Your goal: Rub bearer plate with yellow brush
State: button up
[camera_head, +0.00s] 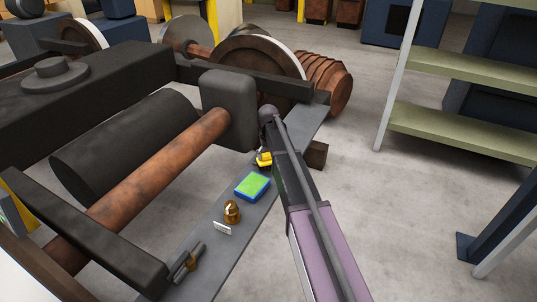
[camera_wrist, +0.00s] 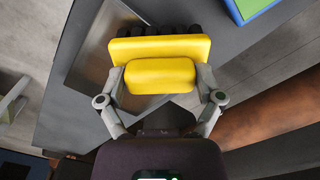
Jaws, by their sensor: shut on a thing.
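The yellow brush (camera_wrist: 160,62) is between the two grey fingers of my gripper (camera_wrist: 161,76), which is shut on its handle block. Its dark bristles show at the far edge of the brush in the wrist view. In the head view a small part of the brush (camera_head: 264,159) shows beside my arm. A shiny square metal plate, likely the bearer plate (camera_wrist: 103,52), lies on the grey shelf under and left of the brush. The brush hides part of it. I cannot tell whether the bristles touch it. In the head view my arm seems to cover the plate.
On the grey shelf (camera_head: 213,256) stand a green-topped blue block (camera_head: 252,186), a brass part (camera_head: 232,212), a small white label (camera_head: 222,228) and a dark tool (camera_head: 187,263). A rusty axle (camera_head: 155,172) runs alongside. Green shelving (camera_head: 440,128) stands right; the floor between is free.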

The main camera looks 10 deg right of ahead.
dwell(0.3)
jog(key=shift+w+a+f, duration=0.1)
jog(key=shift+w+a, duration=0.55)
jog(key=shift+a, duration=0.25)
jog(key=shift+w+d, duration=0.55)
jog(key=shift+w, duration=0.15)
jog(key=shift+w+d, duration=0.5)
jog(key=shift+w, duration=0.2)
jog(key=shift+w+d, duration=0.1)
jog(key=shift+w, duration=0.05)
jog(key=shift+w+d, duration=0.95)
jog(key=shift+w, duration=0.3)
jog(key=shift+w+d, duration=0.1)
jog(key=shift+w+d, duration=0.45)
jog(key=shift+w, duration=0.2)
jog(key=shift+w+d, duration=0.45)
jog(key=shift+w, duration=0.2)
